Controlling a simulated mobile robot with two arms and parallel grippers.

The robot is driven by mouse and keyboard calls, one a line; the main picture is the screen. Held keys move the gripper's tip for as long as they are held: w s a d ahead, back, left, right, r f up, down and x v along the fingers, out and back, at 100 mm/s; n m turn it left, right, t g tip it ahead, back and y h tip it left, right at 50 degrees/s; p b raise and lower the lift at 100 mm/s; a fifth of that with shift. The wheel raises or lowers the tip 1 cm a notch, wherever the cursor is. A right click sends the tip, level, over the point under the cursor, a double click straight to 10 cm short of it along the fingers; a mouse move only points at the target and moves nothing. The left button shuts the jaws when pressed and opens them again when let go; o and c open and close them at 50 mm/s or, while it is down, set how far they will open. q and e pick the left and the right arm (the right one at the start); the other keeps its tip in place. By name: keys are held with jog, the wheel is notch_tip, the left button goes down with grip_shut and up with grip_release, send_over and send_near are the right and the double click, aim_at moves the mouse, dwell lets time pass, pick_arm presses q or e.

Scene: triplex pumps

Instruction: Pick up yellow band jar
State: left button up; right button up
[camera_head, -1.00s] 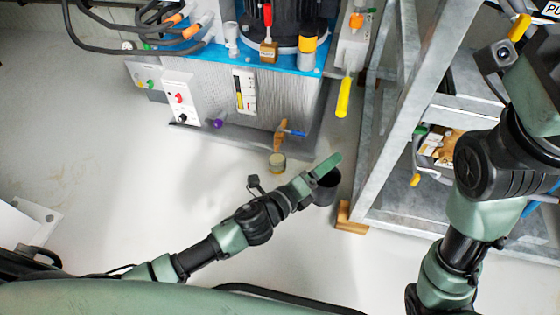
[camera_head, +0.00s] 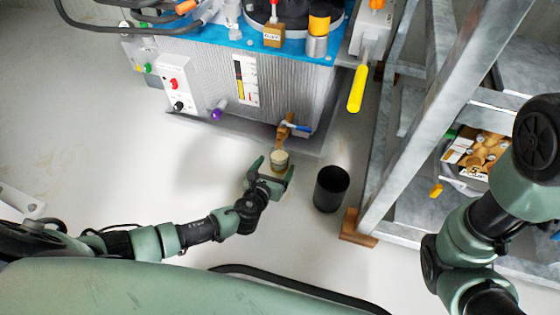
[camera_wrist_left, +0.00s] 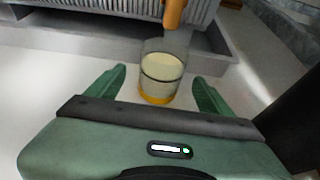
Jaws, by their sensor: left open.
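The yellow band jar (camera_head: 280,160) stands upright on the floor below the tap of the hydraulic unit. In the left wrist view the jar (camera_wrist_left: 162,76) is clear with pale contents and a yellow band at its base. My left gripper (camera_head: 272,173) is open, just in front of the jar. In the wrist view its two fingers point toward the jar, one on each side, with gaps between them and the glass; I cannot tell how far the jar is between them. My right arm shows at the right of the head view, but its gripper is out of view.
A black cup (camera_head: 331,188) stands on the floor right of the left gripper. The brass tap (camera_head: 285,130) with a blue lever hangs above the jar, over a grey drip tray (camera_head: 240,135). A grey metal frame (camera_head: 405,140) on a wooden block (camera_head: 357,229) bounds the right.

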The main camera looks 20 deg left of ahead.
aim_at(276, 167)
pick_arm(q)
jog(key=b+x, duration=0.3)
jog(key=shift+w+f, duration=0.15)
jog(key=shift+f, duration=0.3)
jog(key=shift+w+b, duration=0.3)
jog(key=shift+w, duration=0.15)
